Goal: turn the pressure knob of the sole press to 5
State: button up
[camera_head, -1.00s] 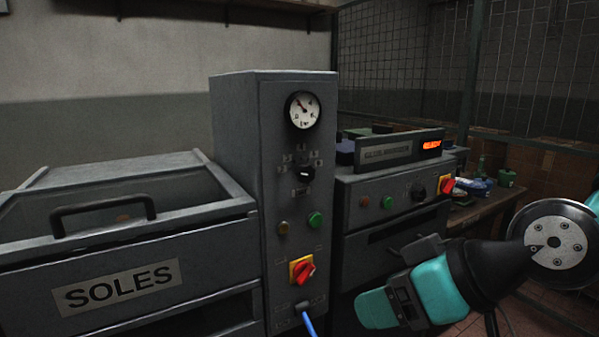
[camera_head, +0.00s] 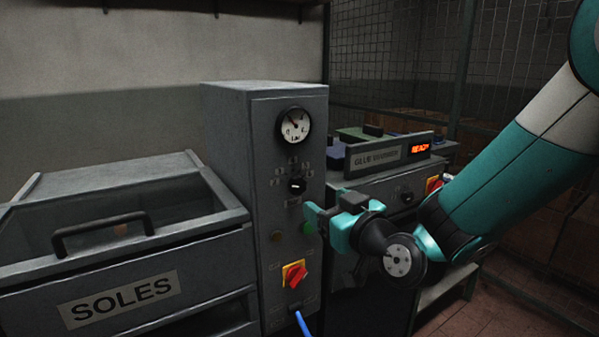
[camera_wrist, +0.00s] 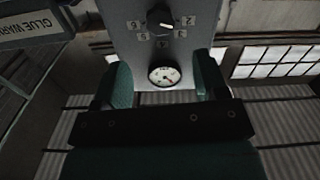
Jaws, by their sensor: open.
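The sole press (camera_head: 225,130) is a grey cabinet with a pressure gauge (camera_head: 293,126) near its top. Its black pressure knob (camera_head: 297,186) sits below the gauge, with small number plates around it. In the wrist view the knob (camera_wrist: 160,20) is at the top centre, and its white mark appears to point towards the 2; the exact setting is hard to tell. My gripper (camera_head: 315,216) is below and right of the knob, apart from it. In the wrist view its two green fingers (camera_wrist: 163,78) are spread, with nothing between them.
A red switch on a yellow plate (camera_head: 294,273) and a blue hose (camera_head: 303,324) are lower on the press. The glue warmer (camera_head: 376,157) stands to the right; the SOLES bin (camera_head: 120,300) is left.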

aim_at(299, 186)
jog(key=p+x, duration=0.4)
jog(key=x, duration=0.6)
jog(key=shift+a, duration=0.1)
jog(key=shift+c, duration=0.4)
jog(key=c, duration=0.8)
jog(key=shift+c, duration=0.2)
